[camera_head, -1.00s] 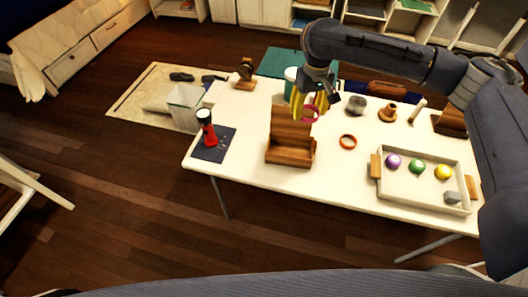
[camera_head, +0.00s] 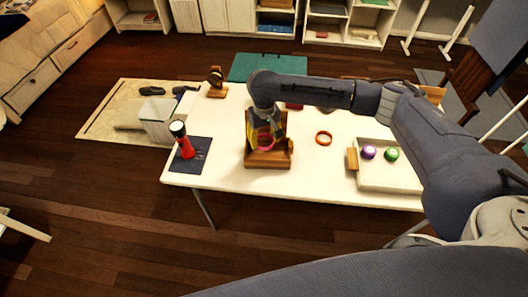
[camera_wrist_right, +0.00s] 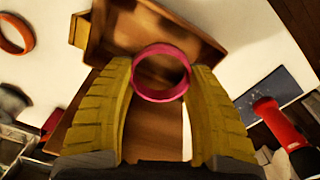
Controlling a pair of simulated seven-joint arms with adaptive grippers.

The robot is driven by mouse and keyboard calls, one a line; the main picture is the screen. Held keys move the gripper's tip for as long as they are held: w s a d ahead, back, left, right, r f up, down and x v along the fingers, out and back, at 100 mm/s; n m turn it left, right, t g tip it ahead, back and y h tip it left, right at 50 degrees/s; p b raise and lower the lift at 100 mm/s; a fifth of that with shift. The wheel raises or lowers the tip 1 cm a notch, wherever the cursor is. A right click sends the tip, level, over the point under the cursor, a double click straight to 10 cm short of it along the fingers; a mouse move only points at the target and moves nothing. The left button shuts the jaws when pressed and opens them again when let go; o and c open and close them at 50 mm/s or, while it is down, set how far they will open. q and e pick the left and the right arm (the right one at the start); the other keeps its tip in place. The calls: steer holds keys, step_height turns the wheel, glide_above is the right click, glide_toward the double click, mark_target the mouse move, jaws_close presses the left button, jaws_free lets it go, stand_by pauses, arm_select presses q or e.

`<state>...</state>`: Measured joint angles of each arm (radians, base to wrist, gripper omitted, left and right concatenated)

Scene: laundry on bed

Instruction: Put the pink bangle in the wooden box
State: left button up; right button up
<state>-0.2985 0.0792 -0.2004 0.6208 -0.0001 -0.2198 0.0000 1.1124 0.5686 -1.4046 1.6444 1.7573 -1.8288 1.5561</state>
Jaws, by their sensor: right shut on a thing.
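The pink bangle (camera_wrist_right: 160,73) is between the yellow fingertips of my right gripper (camera_wrist_right: 160,85), which is shut on it. In the head view the bangle (camera_head: 265,146) shows as a small pink ring at the wooden box. The wooden box (camera_head: 268,160) has its lid standing up at the back, and my right gripper (camera_head: 262,138) is above its open part, in front of the lid. In the wrist view the box (camera_wrist_right: 150,30) lies behind the bangle. I cannot tell whether the bangle touches the box. My left gripper is not in view.
An orange-brown ring (camera_head: 324,138) lies on the white table (camera_head: 230,180) right of the box. A tray (camera_head: 385,182) with coloured balls stands further right. Table space around the box's front is clear.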

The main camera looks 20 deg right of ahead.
mark_target(264, 155)
steer(key=shift+f, duration=3.9)
steer(key=shift+f, duration=0.15)
steer(key=o, duration=0.6)
steer(key=shift+o, duration=0.2)
step_height(264, 155, up, 12)
